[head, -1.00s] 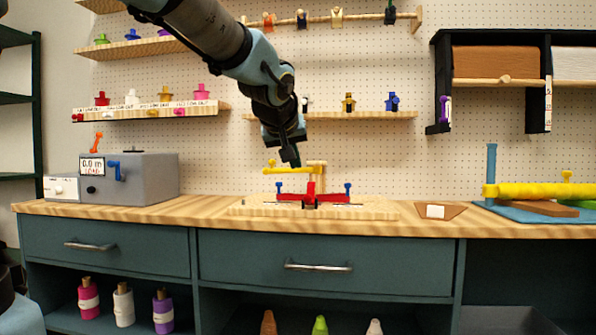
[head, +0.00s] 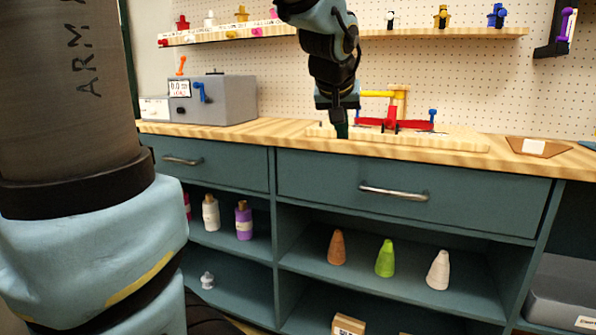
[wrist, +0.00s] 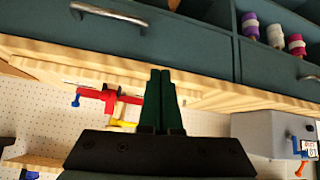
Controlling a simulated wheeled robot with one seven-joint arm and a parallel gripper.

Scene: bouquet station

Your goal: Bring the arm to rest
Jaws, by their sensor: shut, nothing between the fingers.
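My gripper (head: 341,128) hangs fingers-down in front of the bench's back area, at the left of the red and yellow fixture, in the head view. In the wrist view my gripper (wrist: 160,75) shows its two dark green fingers pressed together with nothing between them. The red clamp fixture (head: 392,124) with blue knobs and a yellow arm stands on a wooden board (head: 450,140) on the bench. It also shows in the wrist view (wrist: 108,96), apart from the fingers.
The wooden bench top (head: 255,129) has a grey box (head: 222,100) with a display at left. A brown tray (head: 538,147) lies at right. Drawer handles (head: 394,192) stick out in front. Cones and spools stand on shelves below. Pegboard shelves (head: 440,33) hang behind.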

